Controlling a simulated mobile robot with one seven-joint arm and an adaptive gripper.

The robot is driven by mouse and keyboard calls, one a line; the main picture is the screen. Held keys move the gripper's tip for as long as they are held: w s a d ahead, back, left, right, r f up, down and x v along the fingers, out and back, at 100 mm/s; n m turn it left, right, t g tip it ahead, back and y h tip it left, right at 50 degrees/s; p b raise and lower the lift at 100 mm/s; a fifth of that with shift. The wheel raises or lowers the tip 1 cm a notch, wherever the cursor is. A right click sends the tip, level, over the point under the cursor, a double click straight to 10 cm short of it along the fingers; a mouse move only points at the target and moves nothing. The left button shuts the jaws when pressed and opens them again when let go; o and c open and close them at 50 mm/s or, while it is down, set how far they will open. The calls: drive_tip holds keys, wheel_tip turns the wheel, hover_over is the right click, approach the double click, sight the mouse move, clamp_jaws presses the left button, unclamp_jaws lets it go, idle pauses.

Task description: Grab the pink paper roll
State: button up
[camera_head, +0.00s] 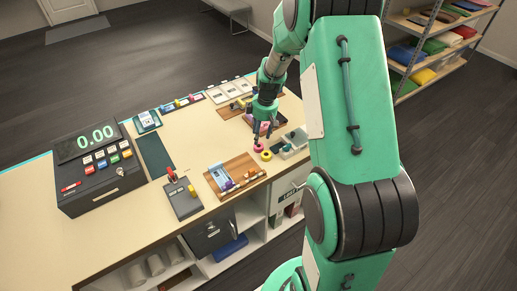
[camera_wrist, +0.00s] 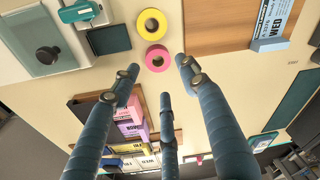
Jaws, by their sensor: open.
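The pink roll appears just beyond the fingertips, between the two upper ones. I cannot tell the exact height of the fingertips above it.
Stacked colored boxes (camera_wrist: 130,130) sit behind the fingers in the wrist view.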

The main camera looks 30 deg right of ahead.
sight(259, 146)
drive_tip(key=shift+w+f, duration=0.1)
drive_tip(key=shift+f, duration=0.8)
drive_tip(key=shift+w+f, duration=0.2)
drive_tip(key=shift+f, duration=2.4)
drive_tip(key=shift+c, duration=0.3)
drive_tip(key=c, duration=0.7)
